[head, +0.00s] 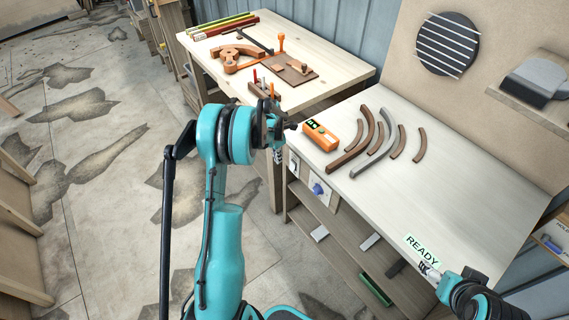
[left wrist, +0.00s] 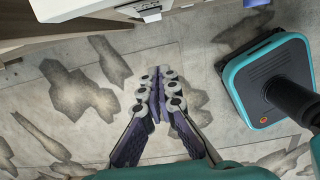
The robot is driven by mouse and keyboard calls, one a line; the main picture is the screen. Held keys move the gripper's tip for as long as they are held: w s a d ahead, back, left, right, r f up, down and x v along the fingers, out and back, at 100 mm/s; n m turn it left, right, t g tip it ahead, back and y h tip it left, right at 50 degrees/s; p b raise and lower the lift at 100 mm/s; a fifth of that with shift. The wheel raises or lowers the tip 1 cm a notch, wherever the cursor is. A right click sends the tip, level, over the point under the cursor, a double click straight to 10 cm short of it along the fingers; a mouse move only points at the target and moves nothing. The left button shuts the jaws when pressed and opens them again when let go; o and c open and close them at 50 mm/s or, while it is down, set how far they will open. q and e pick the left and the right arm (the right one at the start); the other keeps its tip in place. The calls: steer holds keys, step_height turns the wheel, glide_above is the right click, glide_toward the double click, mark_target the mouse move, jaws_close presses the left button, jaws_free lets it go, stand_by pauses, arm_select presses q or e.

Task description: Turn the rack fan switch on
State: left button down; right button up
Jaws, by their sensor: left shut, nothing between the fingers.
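On the front of the right bench, a pale plate with a blue knob (head: 317,189) and a smaller white plate (head: 294,164) sit below the top. I cannot tell which is the rack fan switch or how it is set. A round dark fan grille (head: 447,44) is on the back wall. My left gripper (head: 278,156) hangs fingers-down just left of the white plate, apart from it as far as I can see. In the left wrist view it (left wrist: 157,72) is shut and empty, over the floor. My right gripper (head: 430,269) is at the lower right; its jaws are unclear.
The bench top (head: 455,165) holds an orange device (head: 320,135) and several curved brown strips. A READY label (head: 422,250) is near its front edge. The left table (head: 345,68) carries tools and wooden parts. Shelves are under the bench. Cracked floor is open at left.

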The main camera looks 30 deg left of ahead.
mark_target(293, 166)
arm_select(q)
steer(key=w+d+f+b, duration=0.2)
steer(key=w+f+b, duration=0.2)
steer(key=f, duration=0.5)
steer(key=shift+w+f+b, duration=0.4)
steer(key=shift+b, duration=0.05)
steer(key=shift+w+d+f, duration=0.15)
steer(key=shift+w+f, duration=0.05)
steer(key=shift+w, duration=0.1)
steer(key=shift+r, duration=0.15)
